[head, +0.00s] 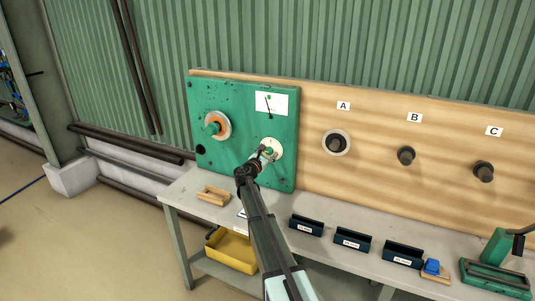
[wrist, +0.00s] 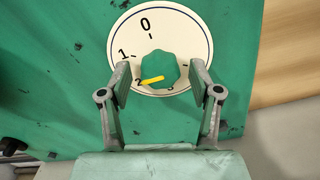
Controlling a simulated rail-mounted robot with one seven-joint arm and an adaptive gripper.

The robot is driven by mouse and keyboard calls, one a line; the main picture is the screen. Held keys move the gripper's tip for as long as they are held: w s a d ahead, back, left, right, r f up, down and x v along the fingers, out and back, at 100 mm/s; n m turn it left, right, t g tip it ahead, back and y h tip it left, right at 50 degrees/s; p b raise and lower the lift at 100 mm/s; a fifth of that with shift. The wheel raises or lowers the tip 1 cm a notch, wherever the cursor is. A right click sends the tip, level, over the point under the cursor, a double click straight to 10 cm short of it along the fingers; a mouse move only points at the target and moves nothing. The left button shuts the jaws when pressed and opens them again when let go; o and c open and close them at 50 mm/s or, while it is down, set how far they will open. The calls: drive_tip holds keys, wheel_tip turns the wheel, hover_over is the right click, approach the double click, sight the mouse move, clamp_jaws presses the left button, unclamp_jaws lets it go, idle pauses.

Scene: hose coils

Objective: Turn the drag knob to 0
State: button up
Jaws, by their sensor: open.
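The drag knob (wrist: 160,67) is a green, lobed knob at the centre of a round cream dial (wrist: 183,25) on a green panel (head: 230,105). Its yellow pointer points left and slightly down, at about the 2 mark. The 0 is at the top of the dial and the 1 at its left. In the head view the dial (head: 276,147) is on the lower right of the panel, partly behind my arm. My gripper (wrist: 159,72) is open, with one finger on each side of the knob. I cannot tell whether the fingers touch it.
Posts (head: 334,143) under labels A, B and C stick out of the wooden board to the right. Dark bins (head: 352,242) and a wooden block (head: 213,196) sit on the bench below.

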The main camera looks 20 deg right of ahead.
drive_tip(key=c, duration=1.1)
drive_tip(key=shift+c, duration=0.2)
drive_tip(key=shift+f+b, duration=0.15)
drive_tip(key=shift+b, duration=0.6)
